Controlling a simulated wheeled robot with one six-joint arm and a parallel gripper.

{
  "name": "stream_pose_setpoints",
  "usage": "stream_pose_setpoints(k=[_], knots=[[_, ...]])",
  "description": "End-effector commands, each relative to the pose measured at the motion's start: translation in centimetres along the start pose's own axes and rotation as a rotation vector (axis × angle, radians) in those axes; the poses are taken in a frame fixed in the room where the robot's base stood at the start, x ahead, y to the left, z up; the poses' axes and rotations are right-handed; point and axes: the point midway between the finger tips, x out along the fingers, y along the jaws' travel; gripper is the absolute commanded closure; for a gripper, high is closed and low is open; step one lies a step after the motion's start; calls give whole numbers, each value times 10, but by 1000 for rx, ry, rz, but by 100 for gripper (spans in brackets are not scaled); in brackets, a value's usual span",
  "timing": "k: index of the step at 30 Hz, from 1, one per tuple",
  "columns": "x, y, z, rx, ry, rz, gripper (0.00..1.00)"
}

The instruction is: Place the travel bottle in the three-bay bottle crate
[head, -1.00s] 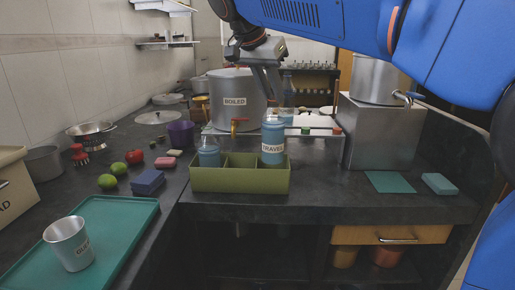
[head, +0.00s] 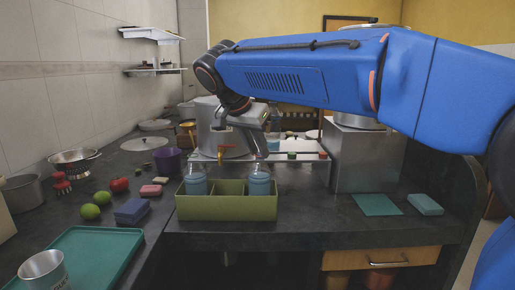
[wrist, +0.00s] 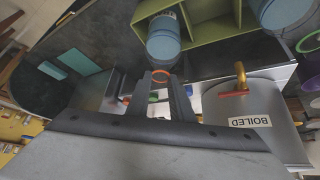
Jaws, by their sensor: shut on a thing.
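The travel bottle (head: 260,181), blue with a clear upper part, stands upright in the right bay of the green three-bay crate (head: 226,208). The crate's front wall hides its lower part and label. My gripper (head: 262,154) comes down from above and is shut on the bottle's top. In the wrist view the fingers (wrist: 168,90) meet the top of the travel bottle (wrist: 163,42), with an orange ring between them. A similar blue bottle (head: 195,182) stands in the left bay. The middle bay is empty. Whether the travel bottle touches the bay floor is hidden.
A big steel pot marked BOILED (wrist: 250,122) stands close behind the crate, with a red-handled tap. A rail with small coloured knobs (head: 292,156) runs behind the right bay.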

Motion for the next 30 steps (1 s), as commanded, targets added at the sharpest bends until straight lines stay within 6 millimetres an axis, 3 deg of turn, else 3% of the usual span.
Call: stream_pose_setpoints(k=[3,4,6,19,30], knots=[[2,0,1,0,0,-1,100],[2,0,1,0,0,0,73],[2,0,1,0,0,0,61],[-8,0,0,0,0,-2,61],[-75,-1,0,-1,1,-3,61]])
